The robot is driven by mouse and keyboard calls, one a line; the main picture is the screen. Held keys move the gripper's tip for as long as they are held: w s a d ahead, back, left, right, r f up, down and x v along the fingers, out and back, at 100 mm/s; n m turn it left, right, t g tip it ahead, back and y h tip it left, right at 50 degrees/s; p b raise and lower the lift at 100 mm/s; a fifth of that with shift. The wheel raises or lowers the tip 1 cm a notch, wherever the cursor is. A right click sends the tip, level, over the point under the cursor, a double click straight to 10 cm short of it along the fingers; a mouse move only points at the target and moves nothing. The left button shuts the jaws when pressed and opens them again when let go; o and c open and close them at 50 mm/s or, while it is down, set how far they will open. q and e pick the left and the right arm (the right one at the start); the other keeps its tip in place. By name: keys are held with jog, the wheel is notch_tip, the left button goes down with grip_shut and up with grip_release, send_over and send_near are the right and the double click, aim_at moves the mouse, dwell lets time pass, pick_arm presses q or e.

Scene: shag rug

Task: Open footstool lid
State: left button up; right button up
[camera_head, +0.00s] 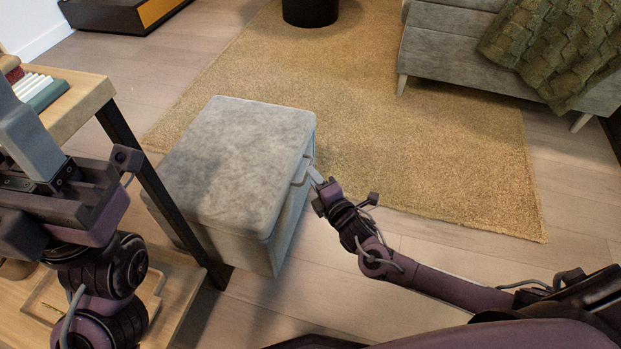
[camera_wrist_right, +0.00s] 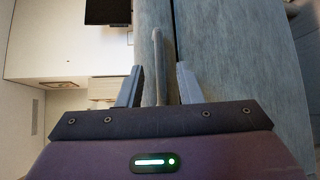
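The footstool (camera_head: 232,165) is a grey fabric box on the floor left of the middle, and its lid (camera_head: 240,140) lies flat and shut. A thin grey loop handle (camera_head: 301,174) sticks out from its right side, near the lid's edge. My right gripper (camera_head: 314,177) is at this handle. In the right wrist view, the handle (camera_wrist_right: 157,55) reaches down between the two open fingers (camera_wrist_right: 159,78), with gaps beside it. The seam of the lid runs next to it. My left gripper (camera_head: 30,140) is at the left edge, over the side table, away from the footstool; its finger gap is unclear.
A wooden side table (camera_head: 78,103) with dark legs stands close to the footstool's left. A tan shag rug (camera_head: 400,140) lies behind and right. A grey sofa (camera_head: 445,50) with a green throw (camera_head: 555,45) and a dark round object (camera_head: 310,10) stand farther back.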

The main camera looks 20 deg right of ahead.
jog(key=x, duration=0.2)
jog(key=shift+w+a+b, duration=0.1)
jog(key=shift+w+b, duration=0.25)
grip_shut()
